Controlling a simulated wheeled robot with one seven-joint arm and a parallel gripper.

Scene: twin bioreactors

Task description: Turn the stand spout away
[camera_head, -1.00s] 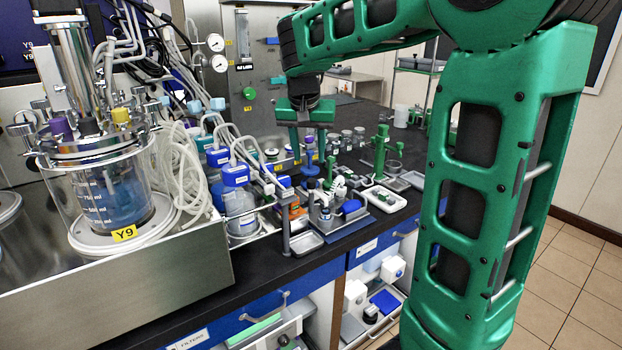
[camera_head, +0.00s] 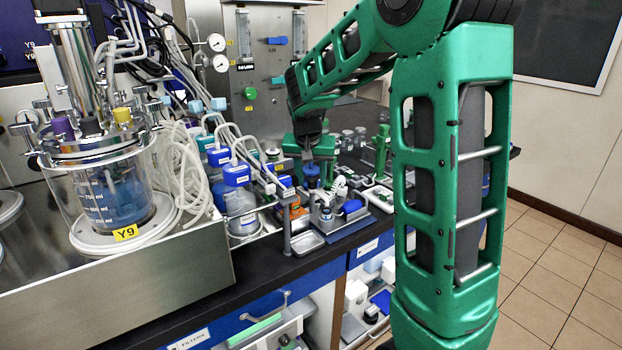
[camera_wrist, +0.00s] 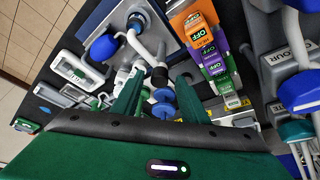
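My gripper (camera_head: 308,148) hangs above the small gear on the bench, pointing down. In the wrist view its two green fingers (camera_wrist: 158,92) are apart, with blue round knobs (camera_wrist: 162,103) showing between and beyond them. A blue-topped piece (camera_head: 311,172) stands just under the gripper in the head view; I cannot tell whether the fingers touch it. In the wrist view a curved white spout-like tube (camera_wrist: 146,50) rises from a metal tray, ahead of the fingers, beside a blue cap (camera_wrist: 104,47). I cannot tell for sure which part is the stand spout.
Orange and purple labelled blocks (camera_wrist: 206,45) stand right of the fingers in the wrist view. A grey post (camera_head: 287,230) and small metal tray (camera_head: 304,243) are at the bench's front edge. The glass vessel Y9 (camera_head: 115,200) stands left. A green stand (camera_head: 382,150) is behind.

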